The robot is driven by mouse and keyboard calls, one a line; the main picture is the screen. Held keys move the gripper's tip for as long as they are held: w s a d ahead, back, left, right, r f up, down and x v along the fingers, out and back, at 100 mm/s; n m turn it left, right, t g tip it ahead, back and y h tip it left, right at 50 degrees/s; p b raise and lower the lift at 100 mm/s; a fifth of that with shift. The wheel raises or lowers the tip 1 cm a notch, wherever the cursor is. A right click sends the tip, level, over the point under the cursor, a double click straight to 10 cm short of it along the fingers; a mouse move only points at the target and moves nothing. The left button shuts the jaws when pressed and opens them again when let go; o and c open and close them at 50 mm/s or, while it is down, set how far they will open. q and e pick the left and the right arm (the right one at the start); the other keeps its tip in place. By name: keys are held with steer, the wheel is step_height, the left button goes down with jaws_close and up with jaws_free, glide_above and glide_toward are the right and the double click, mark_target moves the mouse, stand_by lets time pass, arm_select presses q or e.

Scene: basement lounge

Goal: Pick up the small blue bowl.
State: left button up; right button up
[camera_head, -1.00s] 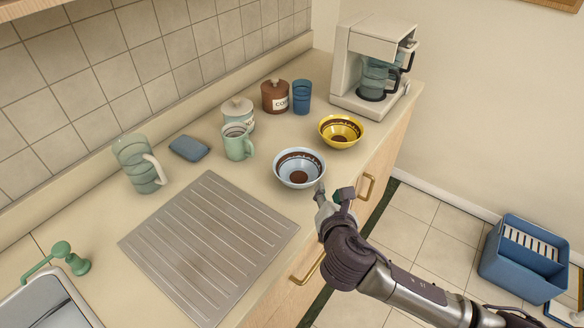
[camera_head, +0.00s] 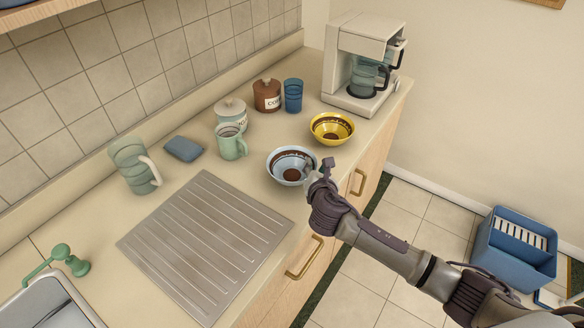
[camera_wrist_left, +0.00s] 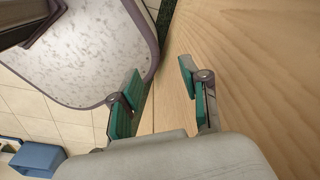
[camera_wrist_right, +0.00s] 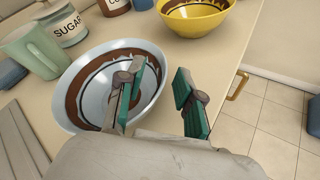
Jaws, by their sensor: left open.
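The small light-blue bowl (camera_head: 285,164) with a brown band stands upright on the counter, near its front edge. It also shows in the right wrist view (camera_wrist_right: 92,68), partly covered by a finger. My right gripper (camera_head: 319,168) is open at the bowl's front right rim. In the right wrist view its fingers (camera_wrist_right: 160,76) are apart, one over the bowl's inside and the other outside the rim. I cannot tell whether they touch it. My left gripper (camera_wrist_left: 160,72) is open and empty, facing a wooden surface, away from the bowl.
A yellow bowl (camera_head: 332,128) stands just behind the blue one. A green mug (camera_head: 231,147), sugar jar (camera_head: 230,109), brown canister (camera_head: 267,96) and blue cup (camera_head: 293,95) stand behind. A ridged metal drainboard (camera_head: 205,245) lies to the left. A coffee maker (camera_head: 345,62) stands at the back.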

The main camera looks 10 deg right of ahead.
steer(key=shift+w+f, duration=0.15)
steer(key=shift+w, duration=0.1)
steer(key=shift+s, duration=0.1)
steer(key=shift+c, duration=0.7)
jaws_close()
steer(key=shift+r, duration=0.6)
step_height(320, 180, up, 3)
steer(key=shift+f, duration=0.1)
steer(key=s+d+r+b, duration=0.1)
steer(key=s+d+r, duration=0.6)
steer(key=s+d, duration=0.1)
steer(key=shift+s+b, duration=0.35)
